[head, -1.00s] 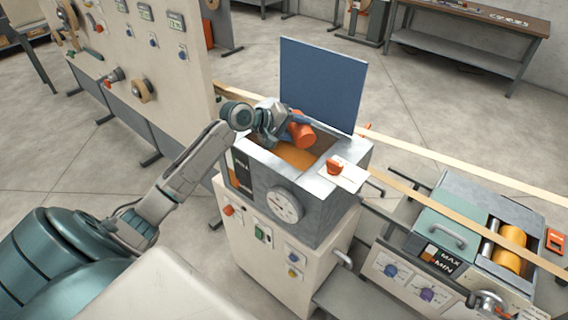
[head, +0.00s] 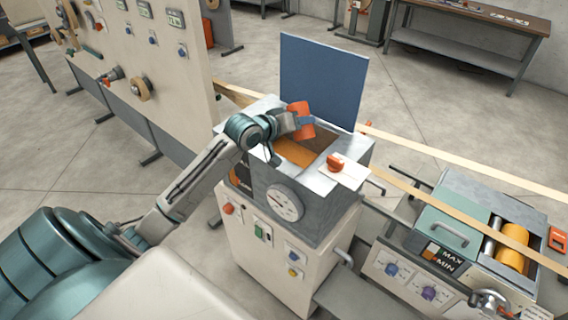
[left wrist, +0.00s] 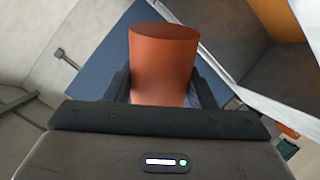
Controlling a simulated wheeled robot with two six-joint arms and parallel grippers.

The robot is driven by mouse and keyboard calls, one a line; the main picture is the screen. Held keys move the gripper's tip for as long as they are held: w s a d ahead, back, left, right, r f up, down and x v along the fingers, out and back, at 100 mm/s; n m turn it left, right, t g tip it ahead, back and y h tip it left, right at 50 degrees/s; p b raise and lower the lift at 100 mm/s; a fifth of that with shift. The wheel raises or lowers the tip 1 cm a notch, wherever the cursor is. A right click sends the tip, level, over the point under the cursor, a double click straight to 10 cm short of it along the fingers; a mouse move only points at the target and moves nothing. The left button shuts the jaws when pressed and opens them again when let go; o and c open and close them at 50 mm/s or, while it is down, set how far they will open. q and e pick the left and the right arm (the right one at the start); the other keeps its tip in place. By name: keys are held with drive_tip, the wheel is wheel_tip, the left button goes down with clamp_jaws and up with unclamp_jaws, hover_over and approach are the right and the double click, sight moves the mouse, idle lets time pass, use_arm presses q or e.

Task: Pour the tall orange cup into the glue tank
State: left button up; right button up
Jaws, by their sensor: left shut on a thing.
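The tall orange cup (head: 302,119) is held above the open glue tank (head: 322,222), near its back edge, close to upright with a slight tilt. My left gripper (head: 290,122) is shut on the cup's side. In the left wrist view the cup (left wrist: 163,65) stands between the fingers (left wrist: 160,90), with a darker round end face showing; I cannot see any contents. The grey metal tank has amber glue (head: 296,152) inside, below the cup. The tank's blue lid (head: 323,85) stands raised behind the opening. My right gripper is out of view.
A small orange item (head: 335,163) sits on a white plate at the tank's right corner. A dial (head: 285,203) is on the tank's front. A tan strip (head: 450,205) runs right past a glue roller (head: 512,245). A control panel (head: 130,50) stands at left.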

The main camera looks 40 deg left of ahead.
use_arm(q)
drive_tip(key=shift+d+r, duration=0.1)
drive_tip(key=shift+f, duration=0.2)
drive_tip(key=m+t+b, duration=0.1)
drive_tip(key=b, duration=0.1)
drive_tip(key=m+y+b, duration=0.1)
drive_tip(key=shift+w+a+f+t+b, duration=0.1)
drive_tip(key=shift+a+f+t+b, duration=0.2)
drive_tip(key=shift+f+t+b, duration=0.1)
drive_tip(key=shift+r+m, duration=0.2)
drive_tip(key=shift+m, duration=0.3)
drive_tip(key=shift+w+r, duration=0.1)
drive_tip(key=shift+r, duration=0.05)
drive_tip(key=f+m+t+b, duration=0.1)
drive_tip(key=b, duration=0.1)
drive_tip(key=a+m+t+b, duration=0.1)
drive_tip(key=b, duration=0.2)
drive_tip(key=shift+w+f+m, duration=0.3)
drive_tip(key=shift+f, duration=0.05)
drive_tip(key=shift+a+r+y+b, duration=0.1)
drive_tip(key=shift+r+y+b, duration=0.05)
drive_tip(key=shift+y+b, duration=0.3)
drive_tip(key=shift+s+r+m, duration=0.1)
drive_tip(key=shift+r+m, duration=0.1)
drive_tip(key=shift+m, duration=0.1)
